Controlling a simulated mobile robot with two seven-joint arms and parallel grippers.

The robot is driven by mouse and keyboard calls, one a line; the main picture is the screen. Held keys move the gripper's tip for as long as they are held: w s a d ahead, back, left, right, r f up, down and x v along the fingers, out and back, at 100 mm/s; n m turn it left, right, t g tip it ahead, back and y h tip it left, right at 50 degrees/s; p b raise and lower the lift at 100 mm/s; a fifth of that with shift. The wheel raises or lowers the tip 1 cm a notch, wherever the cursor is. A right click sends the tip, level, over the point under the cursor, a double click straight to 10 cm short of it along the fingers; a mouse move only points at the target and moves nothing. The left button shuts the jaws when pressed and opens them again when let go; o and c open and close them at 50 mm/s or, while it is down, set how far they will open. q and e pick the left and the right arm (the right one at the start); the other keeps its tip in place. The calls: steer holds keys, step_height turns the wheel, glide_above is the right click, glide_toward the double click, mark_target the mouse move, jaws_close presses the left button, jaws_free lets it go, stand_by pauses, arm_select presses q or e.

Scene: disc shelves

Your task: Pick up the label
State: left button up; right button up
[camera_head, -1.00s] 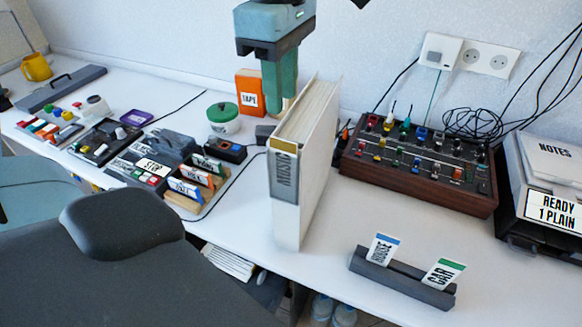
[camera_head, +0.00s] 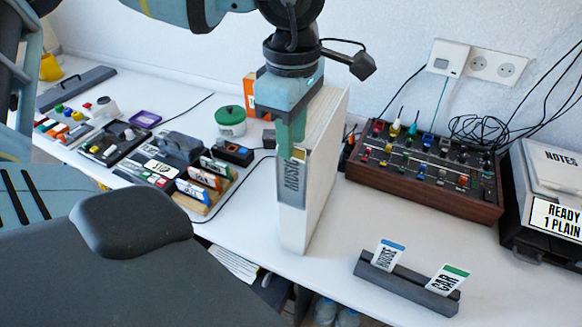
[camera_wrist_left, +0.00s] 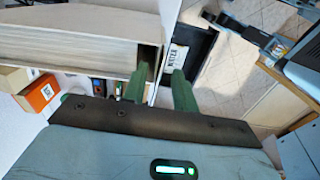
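A tall white binder (camera_head: 325,165) stands upright near the table's front edge. A grey label marked MUSIC (camera_head: 291,180) is on its narrow spine, its upper part hidden by my left gripper (camera_head: 291,150). The gripper points down at the top of the spine. In the left wrist view, the green fingers (camera_wrist_left: 158,88) are apart, with the white spine edge between them; I cannot tell whether they touch it. Labels HOUSE (camera_head: 388,256) and CAR (camera_head: 446,280) lean in a grey holder (camera_head: 405,284). My right gripper is not in view.
Several coloured labels stand in a wooden rack (camera_head: 203,205) left of the binder. A green-lidded tub (camera_head: 231,122) and an orange box (camera_head: 250,90) are behind. A knob panel (camera_head: 425,165) and a printer (camera_head: 545,210) stand right.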

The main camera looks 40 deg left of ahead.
arm_select(q)
steer(key=shift+s+f, duration=0.1)
steer(key=shift+f, duration=0.45)
steer(key=shift+f, duration=0.1)
jaws_close()
steer(key=shift+s, duration=0.1)
steer(key=shift+f, duration=0.1)
